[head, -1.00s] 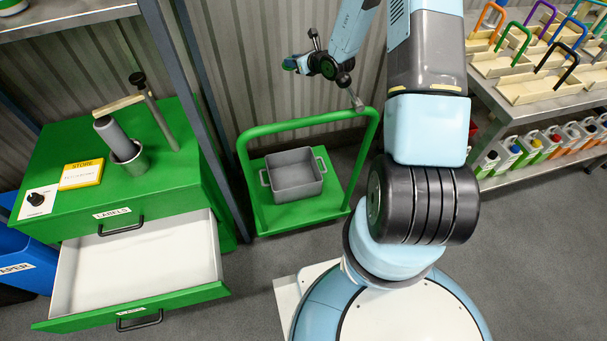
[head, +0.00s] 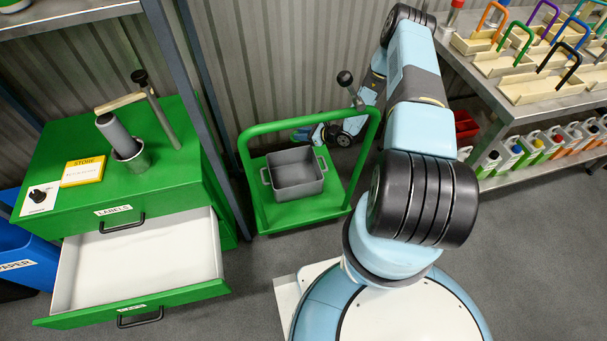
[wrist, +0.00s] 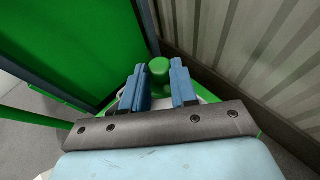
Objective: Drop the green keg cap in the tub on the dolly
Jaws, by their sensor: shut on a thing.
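The green keg cap (wrist: 159,68) is between the tips of my gripper's blue fingers in the wrist view. My gripper (wrist: 159,85) is shut on it. In the head view my gripper (head: 303,133) is small, at the dolly's handle bar and just above the tub in the picture; the bar crosses in front of part of my wrist. I cannot make out the cap clearly there. The grey tub (head: 296,190), with a handle on each side, stands open on the green dolly (head: 318,211). Its visible inside looks empty.
The dolly's green handle arch (head: 262,131) rises around the tub in the picture. A green cabinet (head: 178,190) with an open drawer (head: 140,262) stands at left, beside a grey upright post. A shelf (head: 520,112) with padlock-like shackles and bottles is at right. A corrugated wall is behind.

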